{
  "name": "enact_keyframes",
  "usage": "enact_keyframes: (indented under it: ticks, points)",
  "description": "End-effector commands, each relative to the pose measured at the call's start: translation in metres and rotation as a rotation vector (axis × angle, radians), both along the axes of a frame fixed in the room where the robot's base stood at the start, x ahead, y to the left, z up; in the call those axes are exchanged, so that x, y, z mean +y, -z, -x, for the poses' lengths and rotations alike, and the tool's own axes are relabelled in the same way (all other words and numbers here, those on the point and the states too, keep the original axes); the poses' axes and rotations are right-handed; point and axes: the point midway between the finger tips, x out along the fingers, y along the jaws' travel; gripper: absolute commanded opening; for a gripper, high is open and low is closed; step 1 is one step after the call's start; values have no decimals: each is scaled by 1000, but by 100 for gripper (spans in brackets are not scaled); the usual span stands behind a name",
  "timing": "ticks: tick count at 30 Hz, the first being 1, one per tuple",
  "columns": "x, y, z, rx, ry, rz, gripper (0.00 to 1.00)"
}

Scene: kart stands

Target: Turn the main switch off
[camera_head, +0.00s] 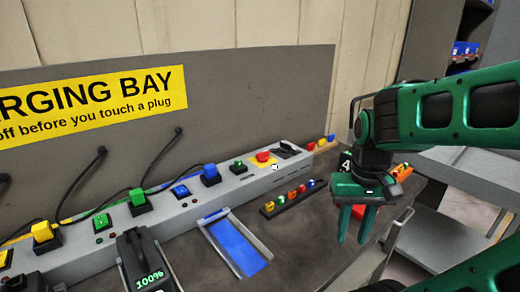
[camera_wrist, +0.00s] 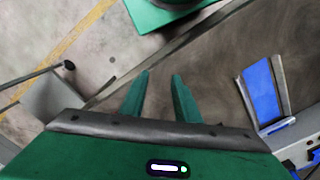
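A long grey power strip (camera_head: 221,189) runs along the bench at the foot of a grey back panel. Near its right end a red knob (camera_head: 263,156) sits on a yellow plate, with a black switch-like part (camera_head: 287,150) just right of it. I cannot tell for sure which of these is the main switch, or its position. My gripper (camera_head: 354,224) points down in front and to the right of the strip's end, apart from it. Its fingers are open and empty, as the wrist view also shows (camera_wrist: 160,82). The red knob and black part are not in the wrist view.
Coloured plugs, such as a blue one (camera_head: 210,174), stand in the strip with black cables behind. A blue-bedded tray (camera_head: 236,246), a charger reading 100% (camera_head: 147,262) and a dark rack of coloured pieces (camera_head: 292,198) are on the bench. A red object is partly hidden behind my gripper.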

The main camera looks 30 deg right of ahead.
Motion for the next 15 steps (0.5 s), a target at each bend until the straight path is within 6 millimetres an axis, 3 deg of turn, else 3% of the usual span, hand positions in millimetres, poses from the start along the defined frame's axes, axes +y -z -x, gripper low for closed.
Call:
enact_keyframes:
  ticks: [5,8,11,15]
  points:
    - [-1,-8,7,-15,6,1,29]
    - [-6,-19,-9,-14,42,5,29]
    - [-13,-39,-45,-13,110,13,29]
    - [-23,-72,-114,-13,239,23,29]
